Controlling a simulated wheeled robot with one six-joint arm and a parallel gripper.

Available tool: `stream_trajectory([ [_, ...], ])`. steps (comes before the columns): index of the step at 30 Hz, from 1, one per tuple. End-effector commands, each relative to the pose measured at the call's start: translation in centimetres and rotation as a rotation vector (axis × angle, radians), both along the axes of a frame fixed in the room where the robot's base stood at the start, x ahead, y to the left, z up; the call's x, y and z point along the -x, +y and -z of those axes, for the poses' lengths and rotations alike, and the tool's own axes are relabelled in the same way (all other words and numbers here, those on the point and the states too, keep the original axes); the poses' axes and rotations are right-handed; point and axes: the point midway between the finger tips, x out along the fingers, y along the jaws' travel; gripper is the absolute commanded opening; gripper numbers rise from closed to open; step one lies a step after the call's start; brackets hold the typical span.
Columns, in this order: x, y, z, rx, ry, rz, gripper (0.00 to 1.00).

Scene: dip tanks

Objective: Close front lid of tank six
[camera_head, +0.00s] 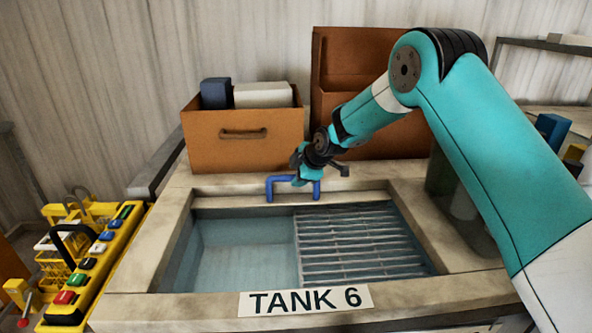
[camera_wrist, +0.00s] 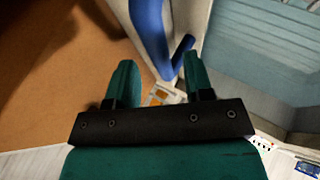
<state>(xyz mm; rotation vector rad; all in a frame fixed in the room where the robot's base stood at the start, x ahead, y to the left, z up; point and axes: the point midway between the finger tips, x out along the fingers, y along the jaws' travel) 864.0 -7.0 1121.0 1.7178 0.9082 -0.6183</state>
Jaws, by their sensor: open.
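Tank six (camera_head: 137,268) is a pale stone-like basin with a "TANK 6" label (camera_head: 305,300) on its front edge. Its top is open, and I see water in the left part. A slatted metal grate (camera_head: 360,245) covers the right part. A blue U-shaped handle (camera_head: 270,188) stands at the tank's back rim. My gripper (camera_head: 300,176) is at this handle, covering part of it. In the wrist view my gripper (camera_wrist: 158,62) is open, and the blue handle (camera_wrist: 150,32) lies at and just beyond the fingertips. I cannot tell whether they touch.
A brown box (camera_head: 210,155) with a blue and a white item inside stands behind the tank, beside a taller brown box (camera_head: 330,85). A yellow control panel (camera_head: 105,262) with coloured buttons is at the left. My arm crosses above the tank's right side.

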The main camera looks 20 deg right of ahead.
Motion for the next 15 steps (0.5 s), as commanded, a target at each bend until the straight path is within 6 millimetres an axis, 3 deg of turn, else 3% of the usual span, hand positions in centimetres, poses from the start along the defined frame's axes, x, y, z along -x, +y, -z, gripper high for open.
stream_trajectory([
  [14,-0.81,0.36,1.14,0.0,-0.001,0.002,0.47],
  [15,-0.8,0.37,1.12,-0.001,-0.001,0.001,0.38],
])
